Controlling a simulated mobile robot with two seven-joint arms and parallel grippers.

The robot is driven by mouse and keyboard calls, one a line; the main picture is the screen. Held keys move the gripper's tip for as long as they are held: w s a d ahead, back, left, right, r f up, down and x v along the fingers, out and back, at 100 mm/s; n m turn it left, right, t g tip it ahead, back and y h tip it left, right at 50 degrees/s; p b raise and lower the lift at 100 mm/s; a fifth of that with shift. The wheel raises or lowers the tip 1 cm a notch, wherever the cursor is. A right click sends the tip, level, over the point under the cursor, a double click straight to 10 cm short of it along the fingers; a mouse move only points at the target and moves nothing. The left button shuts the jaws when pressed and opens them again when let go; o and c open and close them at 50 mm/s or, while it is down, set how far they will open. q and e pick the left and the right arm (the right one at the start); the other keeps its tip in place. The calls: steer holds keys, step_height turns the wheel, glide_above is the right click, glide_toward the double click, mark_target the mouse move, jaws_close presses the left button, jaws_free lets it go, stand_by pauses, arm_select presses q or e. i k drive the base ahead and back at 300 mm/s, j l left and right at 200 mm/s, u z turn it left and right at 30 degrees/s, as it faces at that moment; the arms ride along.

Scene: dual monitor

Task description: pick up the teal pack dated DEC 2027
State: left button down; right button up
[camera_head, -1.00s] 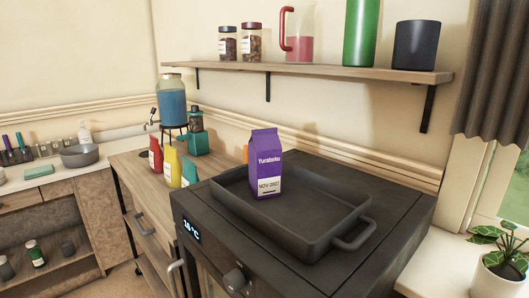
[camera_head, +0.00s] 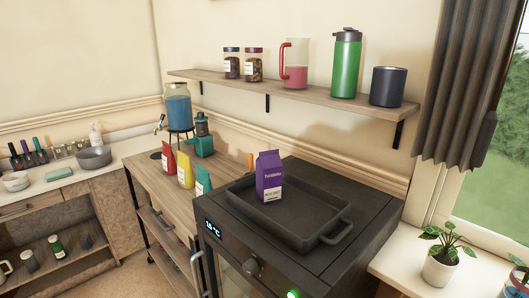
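A teal pack (camera_head: 203,181) stands at the front right of a row of packs on the wooden cabinet top, close to the oven's left side. Its lower part is hidden behind the oven edge, and no date on it can be read. A yellow pack (camera_head: 185,169) and a red pack (camera_head: 169,158) stand to its left. A purple carton (camera_head: 269,178) stands upright in the dark tray; its label read NOV 2027 in the earlier frame. Neither of my grippers is in view.
The dark tray (camera_head: 333,236) sits on the black oven (camera_head: 372,212). A teal grinder-like device (camera_head: 204,143) and a blue drink dispenser (camera_head: 178,108) stand behind the packs. A shelf (camera_head: 290,91) with jars and a green bottle (camera_head: 345,65) hangs above. A potted plant (camera_head: 439,266) stands at right.

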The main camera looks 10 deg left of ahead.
mark_target(203, 184)
steer(key=i+j+z, duration=0.3)
steer(key=j, duration=1.85)
steer(key=k+j+z, duration=0.25)
steer(key=j, duration=1.9)
steer(key=i, duration=0.1)
